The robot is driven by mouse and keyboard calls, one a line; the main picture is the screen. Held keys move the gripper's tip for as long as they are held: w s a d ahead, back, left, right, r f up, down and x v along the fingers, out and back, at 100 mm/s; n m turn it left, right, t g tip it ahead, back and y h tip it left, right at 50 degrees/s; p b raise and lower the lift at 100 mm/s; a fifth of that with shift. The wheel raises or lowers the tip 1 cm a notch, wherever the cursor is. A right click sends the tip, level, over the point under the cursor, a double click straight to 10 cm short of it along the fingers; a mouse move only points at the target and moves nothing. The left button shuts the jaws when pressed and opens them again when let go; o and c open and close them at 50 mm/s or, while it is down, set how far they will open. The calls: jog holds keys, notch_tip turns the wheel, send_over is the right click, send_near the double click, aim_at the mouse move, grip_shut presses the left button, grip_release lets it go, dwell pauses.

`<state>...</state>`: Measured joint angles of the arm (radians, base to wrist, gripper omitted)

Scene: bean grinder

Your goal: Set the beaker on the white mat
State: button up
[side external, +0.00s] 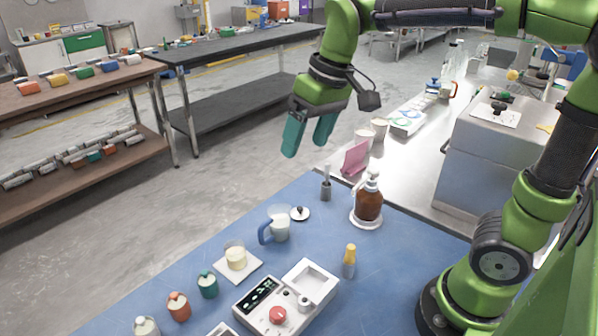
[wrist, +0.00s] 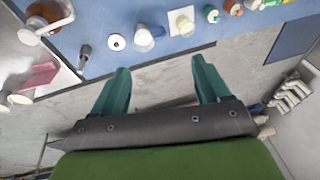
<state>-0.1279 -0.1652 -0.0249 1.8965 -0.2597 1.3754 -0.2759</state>
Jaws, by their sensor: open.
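A clear glass beaker (side external: 236,254) with cream-coloured contents stands upright on the square white mat (side external: 254,269) on the blue table. In the wrist view the beaker (wrist: 185,25) also shows over the white mat (wrist: 173,13), near the top edge. My gripper (side external: 307,145) is open, its teal fingers spread and empty. It is high above and beyond the table's far edge, well apart from the beaker. In the wrist view the gripper (wrist: 160,68) has only bare floor and the table edge between its fingers.
A blue-handled jug (side external: 279,224), a round white lid (side external: 300,213), a grey brush (side external: 326,188) and a brown pump bottle (side external: 369,200) stand to the mat's right. Green (side external: 207,284) and orange (side external: 179,306) jars stand to its left. A white control box (side external: 262,298) is in front.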

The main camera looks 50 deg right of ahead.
jog(key=s+d+f+m+t, duration=0.1)
jog(key=s+f+t, duration=0.1)
jog(key=s, duration=0.2)
jog(key=s+d+f+m+t, duration=0.1)
jog(key=s+m+t, duration=0.1)
jog(key=s, duration=0.3)
jog(key=shift+s+d+f+t, duration=0.25)
jog(key=shift+s+f+t, duration=0.05)
jog(key=shift+f, duration=0.1)
